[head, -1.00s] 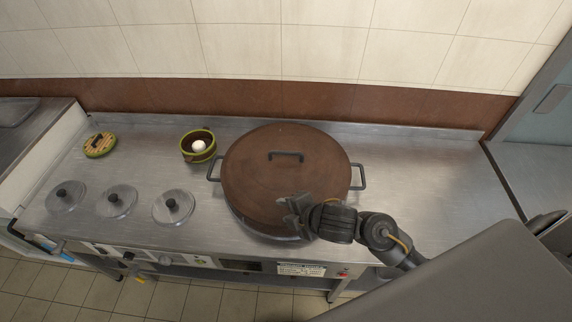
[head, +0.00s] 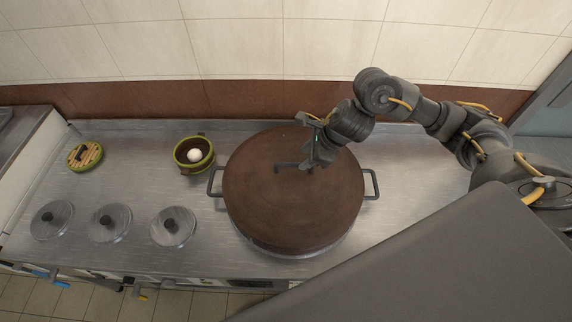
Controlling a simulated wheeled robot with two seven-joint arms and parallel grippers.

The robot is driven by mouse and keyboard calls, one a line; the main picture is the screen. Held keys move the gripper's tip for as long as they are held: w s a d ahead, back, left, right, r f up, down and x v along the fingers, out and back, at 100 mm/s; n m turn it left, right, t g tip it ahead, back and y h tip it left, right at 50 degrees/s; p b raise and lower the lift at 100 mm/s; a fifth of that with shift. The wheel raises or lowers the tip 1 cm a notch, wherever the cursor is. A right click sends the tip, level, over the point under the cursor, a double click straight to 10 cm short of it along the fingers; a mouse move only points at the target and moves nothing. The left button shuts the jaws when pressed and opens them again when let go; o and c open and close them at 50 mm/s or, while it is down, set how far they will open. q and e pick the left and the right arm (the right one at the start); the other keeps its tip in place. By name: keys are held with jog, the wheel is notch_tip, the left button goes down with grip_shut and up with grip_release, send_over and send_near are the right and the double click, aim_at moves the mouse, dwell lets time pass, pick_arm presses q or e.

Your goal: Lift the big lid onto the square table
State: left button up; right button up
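The big lid (head: 285,212) is a wide round brown disc. It covers the large stockpot, whose side handle (head: 373,184) shows at the right. A dark bar handle (head: 283,167) stands near the lid's middle. My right gripper (head: 308,164) is over the lid at the right end of that handle. Its fingers are partly hidden by its own body, so I cannot tell whether they are open or shut. My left gripper is not in view. The square table is not clearly visible.
A green pot (head: 194,154) with a white round thing in it stands left of the stockpot. Several small metal lids (head: 173,227) sit along the counter's front. The counter (head: 425,175) right of the stockpot is bare.

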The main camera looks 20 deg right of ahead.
aim_at(296, 164)
jog(key=shift+n, duration=0.5)
jog(key=w+f, duration=0.1)
jog(key=f, duration=0.2)
jog(key=w+f, duration=0.1)
jog(key=shift+w+d+f+b, duration=0.35)
jog(key=shift+f, duration=0.05)
jog(key=shift+s, duration=0.1)
jog(key=shift+a+f, duration=0.1)
jog(key=p+x, duration=0.1)
jog(key=x, duration=0.3)
jog(key=shift+f, duration=0.45)
grip_shut()
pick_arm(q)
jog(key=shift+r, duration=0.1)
pick_arm(e)
jog(key=shift+r, duration=0.15)
